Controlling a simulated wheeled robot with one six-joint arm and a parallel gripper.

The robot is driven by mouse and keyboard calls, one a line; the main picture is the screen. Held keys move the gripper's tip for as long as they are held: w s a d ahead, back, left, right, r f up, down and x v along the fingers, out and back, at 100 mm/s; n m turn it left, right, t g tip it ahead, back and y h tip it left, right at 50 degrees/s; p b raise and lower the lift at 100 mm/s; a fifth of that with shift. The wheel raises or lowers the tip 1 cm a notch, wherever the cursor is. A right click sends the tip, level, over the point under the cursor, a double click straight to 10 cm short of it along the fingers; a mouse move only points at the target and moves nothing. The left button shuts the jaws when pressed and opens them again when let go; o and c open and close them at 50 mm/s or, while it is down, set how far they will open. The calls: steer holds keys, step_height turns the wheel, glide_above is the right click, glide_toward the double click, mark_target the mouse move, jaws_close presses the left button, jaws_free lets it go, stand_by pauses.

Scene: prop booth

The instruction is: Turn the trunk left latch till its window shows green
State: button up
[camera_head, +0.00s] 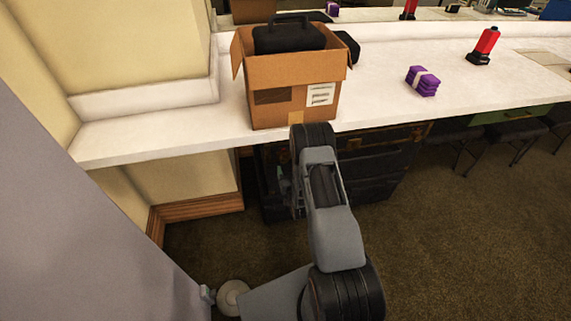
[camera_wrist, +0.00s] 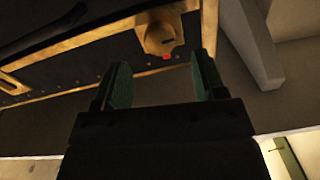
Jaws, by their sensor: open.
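The dark trunk (camera_head: 375,170) with brass edging sits under the counter in the head view, partly hidden by my arm. In the wrist view the trunk (camera_wrist: 95,60) fills the upper left, and a brass latch (camera_wrist: 158,32) with a round knob sits on its brass edge. A small red patch (camera_wrist: 172,57) shows at the latch, and I see no green there. My gripper (camera_wrist: 163,75) is open and empty. Its two green-padded fingers point toward the latch, which appears beyond and between them. I cannot tell whether they touch. The head view mostly hides my gripper behind my arm.
The white counter (camera_head: 385,90) overhangs the trunk. On it stand a cardboard box (camera_head: 290,105) holding a black case (camera_head: 290,38), a purple banded stack (camera_head: 423,81) and a red-and-black item (camera_head: 485,46). A wall (camera_head: 190,185) stands left of the trunk. Carpet (camera_head: 450,240) is open at right.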

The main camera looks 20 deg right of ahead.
mark_target(285, 161)
steer(key=shift+w+d, duration=0.2)
steer(key=shift+w, duration=0.9)
steer(key=shift+w+d, duration=0.15)
steer(key=shift+w, duration=0.9)
steer(key=c, duration=0.9)
